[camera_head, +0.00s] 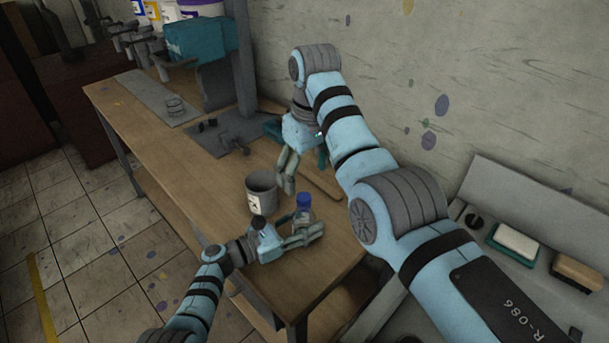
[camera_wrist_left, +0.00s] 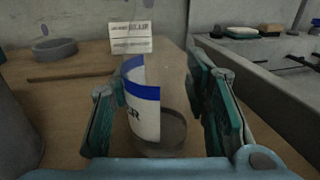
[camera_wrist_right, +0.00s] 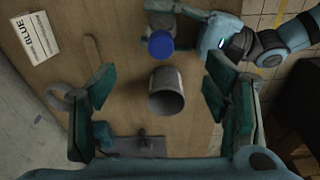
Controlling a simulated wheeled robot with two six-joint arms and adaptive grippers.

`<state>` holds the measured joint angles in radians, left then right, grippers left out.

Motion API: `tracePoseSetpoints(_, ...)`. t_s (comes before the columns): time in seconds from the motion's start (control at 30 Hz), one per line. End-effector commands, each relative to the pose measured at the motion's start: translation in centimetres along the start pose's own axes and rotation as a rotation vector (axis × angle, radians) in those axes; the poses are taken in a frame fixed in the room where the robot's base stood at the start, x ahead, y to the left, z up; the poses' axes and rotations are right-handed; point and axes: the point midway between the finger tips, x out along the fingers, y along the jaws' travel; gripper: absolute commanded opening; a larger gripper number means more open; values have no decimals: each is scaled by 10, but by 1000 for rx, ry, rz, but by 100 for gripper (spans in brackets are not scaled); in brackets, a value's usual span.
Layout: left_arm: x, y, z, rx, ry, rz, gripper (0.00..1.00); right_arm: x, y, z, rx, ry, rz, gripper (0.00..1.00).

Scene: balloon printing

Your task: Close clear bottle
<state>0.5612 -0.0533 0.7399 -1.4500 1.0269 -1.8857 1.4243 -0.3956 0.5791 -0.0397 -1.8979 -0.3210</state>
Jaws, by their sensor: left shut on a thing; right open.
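The clear bottle (camera_head: 301,217) stands upright near the table's near end, with a blue cap (camera_head: 304,200) on its top. My left gripper (camera_head: 303,234) is shut around its body. In the left wrist view the bottle's blue-and-white label (camera_wrist_left: 145,108) shows between the fingers. My right gripper (camera_head: 286,182) is open and empty, pointing down above the table beyond the bottle. In the right wrist view the blue cap (camera_wrist_right: 160,44) is seen from above, beyond the open fingers. I cannot tell how tightly the cap sits.
A grey cup (camera_head: 261,192) with a white label stands just left of the bottle; it also shows in the right wrist view (camera_wrist_right: 167,92). A "BLUE" card (camera_wrist_right: 35,38), a thin stick (camera_wrist_right: 92,58) and a grey ring (camera_wrist_left: 54,49) lie nearby. A sink (camera_head: 500,200) is at right.

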Motion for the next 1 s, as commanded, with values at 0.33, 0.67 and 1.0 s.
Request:
tracePoseSetpoints(0.33,0,0,0,0,0,0,0,-54,0,0,1,0,1,70)
tracePoseSetpoints(0.67,0,0,0,0,0,0,48,-58,0,0,0,0,0,70)
tracePoseSetpoints(1.0,0,0,0,0,0,0,66,-57,0,0,0,0,0,70)
